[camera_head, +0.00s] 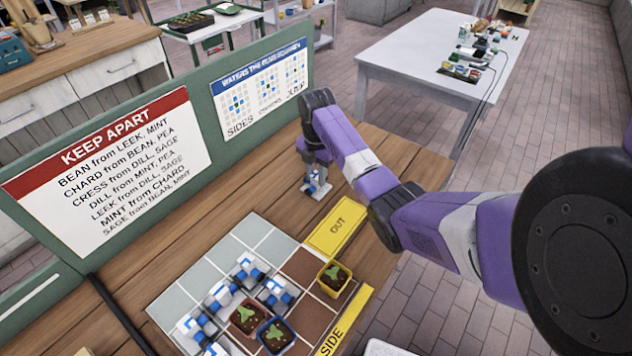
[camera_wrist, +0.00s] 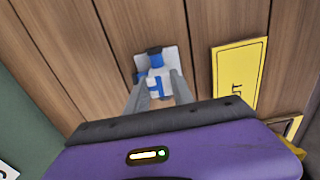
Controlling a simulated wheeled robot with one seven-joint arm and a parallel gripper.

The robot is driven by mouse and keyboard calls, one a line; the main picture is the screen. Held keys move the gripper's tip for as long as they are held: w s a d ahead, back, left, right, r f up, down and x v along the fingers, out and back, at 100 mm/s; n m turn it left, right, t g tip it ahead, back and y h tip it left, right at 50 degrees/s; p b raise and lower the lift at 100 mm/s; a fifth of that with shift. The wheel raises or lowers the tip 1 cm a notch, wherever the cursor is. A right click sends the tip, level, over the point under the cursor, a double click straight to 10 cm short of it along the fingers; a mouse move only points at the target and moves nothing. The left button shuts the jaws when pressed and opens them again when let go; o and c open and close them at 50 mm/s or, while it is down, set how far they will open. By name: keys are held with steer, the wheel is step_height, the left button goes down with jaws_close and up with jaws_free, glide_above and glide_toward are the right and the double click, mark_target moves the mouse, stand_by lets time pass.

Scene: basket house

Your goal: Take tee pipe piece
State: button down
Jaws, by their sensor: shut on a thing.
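A small white and blue pipe piece on a pale square base (camera_wrist: 171,58) is between my gripper's fingers in the wrist view. It also shows in the head view (camera_head: 317,187), over the wooden table beyond the yellow OUT plate. My gripper (camera_wrist: 155,88) is shut on it from above, one finger on each side. In the head view my gripper (camera_head: 316,172) points down at the end of the purple arm. The fingers hide part of the piece, so its exact shape is unclear. I cannot tell whether its base touches the table.
A tiled grid board (camera_head: 190,283) holds several white and blue pipe pieces (camera_head: 252,268). Plant pots stand there, one yellow (camera_head: 333,278), one blue (camera_head: 275,335). The yellow OUT plate (camera_head: 335,228) lies at its edge. A green panel with signs (camera_head: 110,170) borders the table.

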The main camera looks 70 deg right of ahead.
mark_target(316, 174)
step_height(316, 174, up, 9)
steer(key=shift+w+f, duration=0.1)
steer(key=shift+f, duration=0.1)
step_height(316, 174, up, 11)
steer(key=p, duration=0.6)
steer(key=shift+r+p, duration=0.2)
steer(key=shift+p, duration=0.15)
